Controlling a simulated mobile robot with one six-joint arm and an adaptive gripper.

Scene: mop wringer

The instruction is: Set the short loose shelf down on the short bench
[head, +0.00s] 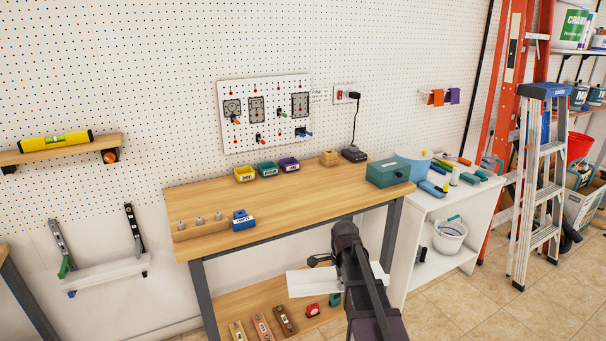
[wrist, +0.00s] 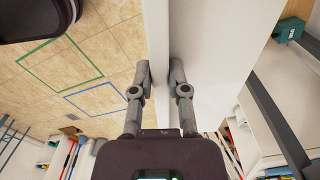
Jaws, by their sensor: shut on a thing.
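A white board, the short loose shelf (head: 309,283), is held in my gripper in front of the wooden bench. Its middle is hidden behind my wrist in the head view. In the wrist view the white shelf (wrist: 215,50) runs up past the fingers, and my gripper (wrist: 161,72) is shut on its edge. The wooden-topped bench (head: 300,199) has dark legs and a lower shelf. The held shelf is in front of that lower level, below the top. Another bench (head: 5,252) shows only a corner at the left edge; I cannot tell which bench is the short one.
The bench top carries small bins (head: 267,169), a green box (head: 388,172), a blue box (head: 243,220) and a pegged wooden strip (head: 200,230). Its front middle is clear. A white cabinet (head: 449,203) stands close right; stepladders (head: 540,180) are beyond. Wall brackets hold a white ledge (head: 105,272).

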